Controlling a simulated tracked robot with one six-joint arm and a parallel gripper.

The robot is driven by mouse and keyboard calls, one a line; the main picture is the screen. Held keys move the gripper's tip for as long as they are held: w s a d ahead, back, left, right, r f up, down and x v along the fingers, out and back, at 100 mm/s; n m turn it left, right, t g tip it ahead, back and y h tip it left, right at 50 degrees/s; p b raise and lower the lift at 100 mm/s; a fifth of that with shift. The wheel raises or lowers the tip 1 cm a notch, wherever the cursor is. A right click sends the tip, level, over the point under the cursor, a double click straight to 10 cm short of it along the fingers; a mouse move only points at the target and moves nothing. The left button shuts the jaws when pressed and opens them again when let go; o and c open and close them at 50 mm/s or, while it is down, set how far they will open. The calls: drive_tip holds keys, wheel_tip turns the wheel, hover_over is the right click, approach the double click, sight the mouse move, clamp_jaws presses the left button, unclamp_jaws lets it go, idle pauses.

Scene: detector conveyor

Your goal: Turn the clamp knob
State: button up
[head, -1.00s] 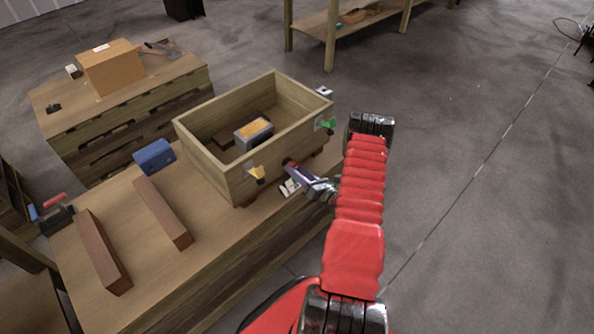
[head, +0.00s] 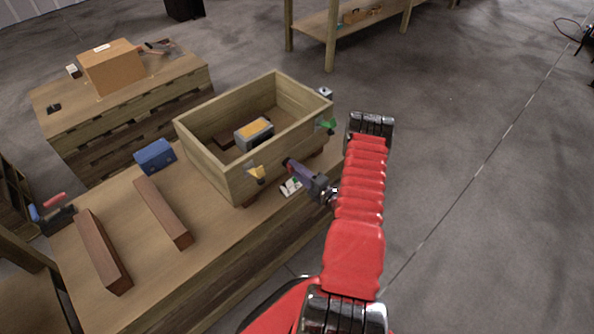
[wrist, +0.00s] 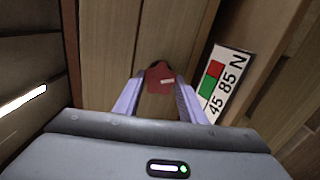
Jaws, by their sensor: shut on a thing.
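A red clamp knob (wrist: 160,77) shows between my fingertips in the wrist view, against the planks of the wooden crate (head: 203,172). My gripper (head: 289,165) reaches the crate's front wall from the right and is shut on this knob; it also shows in the wrist view (wrist: 158,88). A yellow knob (head: 257,172) is on the same wall to the left, and a green knob (head: 325,126) is to the right. A label with red and green squares reading "45 85 N" (wrist: 224,82) lies beside the knob.
The crate holds a grey box with a yellow top (head: 254,133). A blue box (head: 154,156) and two brown bars (head: 162,211) (head: 102,250) lie on the bench to the left. Open floor lies to the right.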

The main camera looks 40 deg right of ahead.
drive_tip(key=shift+s+d+f+m, duration=0.1)
drive_tip(key=shift+m, duration=0.8)
drive_tip(key=shift+d+f+m, duration=0.1)
drive_tip(key=shift+m, duration=0.8)
drive_tip(key=o, duration=1.1)
drive_tip(key=shift+a+r, duration=0.1)
drive_tip(key=shift+c, duration=0.2)
drive_tip(key=s, duration=1.3)
drive_tip(key=shift+s, duration=0.35)
